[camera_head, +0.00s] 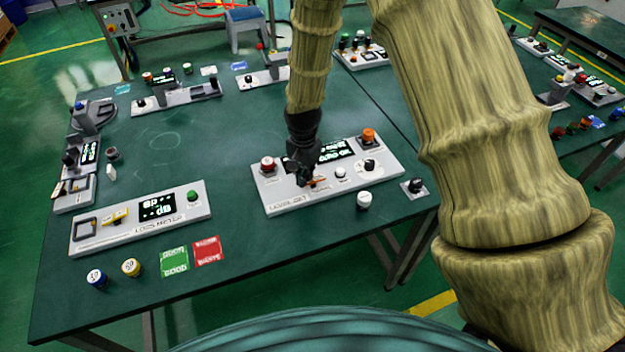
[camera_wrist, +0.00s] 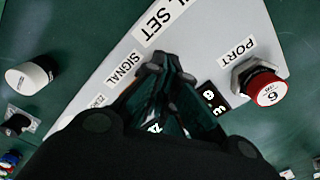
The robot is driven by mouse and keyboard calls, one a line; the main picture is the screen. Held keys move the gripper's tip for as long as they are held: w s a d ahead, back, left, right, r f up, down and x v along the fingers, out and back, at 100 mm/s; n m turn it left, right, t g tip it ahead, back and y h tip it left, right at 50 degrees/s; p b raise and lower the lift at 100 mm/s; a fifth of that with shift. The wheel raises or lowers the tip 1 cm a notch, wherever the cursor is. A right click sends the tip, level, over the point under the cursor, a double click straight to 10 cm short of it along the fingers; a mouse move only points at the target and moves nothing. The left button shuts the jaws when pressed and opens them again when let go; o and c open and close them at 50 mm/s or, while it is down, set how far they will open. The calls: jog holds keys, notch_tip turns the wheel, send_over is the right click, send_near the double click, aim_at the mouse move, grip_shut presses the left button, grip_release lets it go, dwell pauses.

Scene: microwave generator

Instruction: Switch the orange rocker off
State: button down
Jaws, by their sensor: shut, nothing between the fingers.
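The orange rocker (camera_head: 317,182) sits on the front part of a light grey control panel (camera_head: 280,203), and only a small part of it shows beside my gripper. My gripper (camera_head: 303,183) points down at this panel with its fingers together and nothing between them. Its tips are at or just over the rocker; I cannot tell if they touch. In the wrist view, my gripper (camera_wrist: 165,65) is shut over the panel (camera_wrist: 215,28), near the "SIGNAL" label (camera_wrist: 122,68). The rocker is hidden there behind the fingers, so its position cannot be read.
On the same panel are a red-topped knob (camera_head: 268,165), a lit display (camera_head: 337,152), an orange knob (camera_head: 368,136), a white button (camera_head: 340,173) and a black-and-white dial (camera_head: 369,167). A loose white cap (camera_head: 363,200) stands in front. Another panel (camera_head: 140,235) lies left, with bare green table between.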

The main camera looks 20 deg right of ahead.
jog(key=shift+r+p, duration=2.55)
jog(key=shift+r, duration=0.9)
